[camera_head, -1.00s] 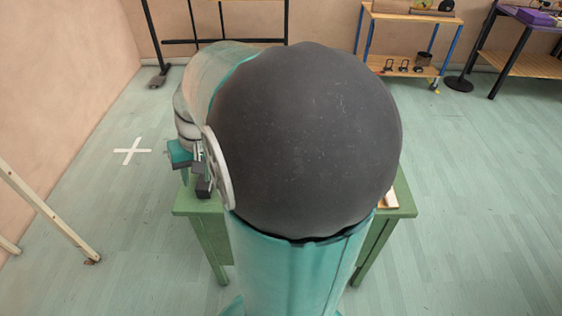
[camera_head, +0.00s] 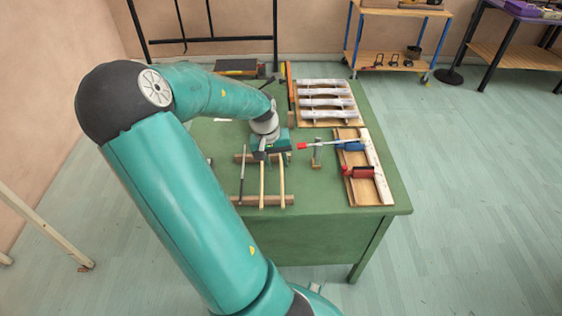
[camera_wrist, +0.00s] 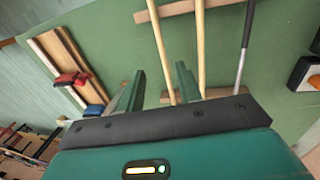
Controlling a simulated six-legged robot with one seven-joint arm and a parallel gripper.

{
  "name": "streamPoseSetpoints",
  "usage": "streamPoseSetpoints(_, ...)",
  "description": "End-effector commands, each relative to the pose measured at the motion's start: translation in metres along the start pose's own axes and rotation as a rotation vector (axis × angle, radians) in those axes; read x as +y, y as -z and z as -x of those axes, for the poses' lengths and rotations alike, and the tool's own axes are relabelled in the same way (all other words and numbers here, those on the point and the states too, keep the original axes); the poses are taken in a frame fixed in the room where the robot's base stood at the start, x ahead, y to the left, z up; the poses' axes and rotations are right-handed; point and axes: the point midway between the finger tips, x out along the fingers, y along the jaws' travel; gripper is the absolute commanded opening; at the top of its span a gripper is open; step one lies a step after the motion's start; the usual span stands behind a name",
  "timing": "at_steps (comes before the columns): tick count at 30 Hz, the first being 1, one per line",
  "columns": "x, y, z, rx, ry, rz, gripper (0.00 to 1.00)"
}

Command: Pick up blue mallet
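My gripper (camera_head: 270,147) is low over the green table, above a rack of wooden crossbars (camera_head: 245,200). In the wrist view its two green fingers (camera_wrist: 160,88) are apart. A pale wooden mallet handle (camera_wrist: 158,45) runs between them, and a second wooden handle (camera_wrist: 200,45) is beyond the right finger. A grey handle (camera_wrist: 243,50) lies farther right. My gripper hides the heads of these mallets, so I cannot tell which is blue. A blue block-like piece (camera_head: 351,146) and a red one (camera_head: 358,171) are on the wooden tray (camera_head: 383,185) at right.
Grey bars (camera_head: 325,92) lie on a wooden frame at the back right. The front of the green table (camera_head: 330,220) is clear.

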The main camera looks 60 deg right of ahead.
Motion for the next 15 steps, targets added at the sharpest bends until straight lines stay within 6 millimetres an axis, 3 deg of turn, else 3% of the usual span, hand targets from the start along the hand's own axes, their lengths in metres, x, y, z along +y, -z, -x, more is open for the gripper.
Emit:
streamPoseSetpoints(3, 0.000, 0.001, -0.019, -0.003, -0.002, -0.001, 0.35)
streamPoseSetpoints(10, -0.002, 0.003, -0.037, -0.002, -0.001, 0.000, 0.35)
streamPoseSetpoints(15, -0.003, 0.005, -0.062, -0.003, -0.003, -0.001, 0.35)
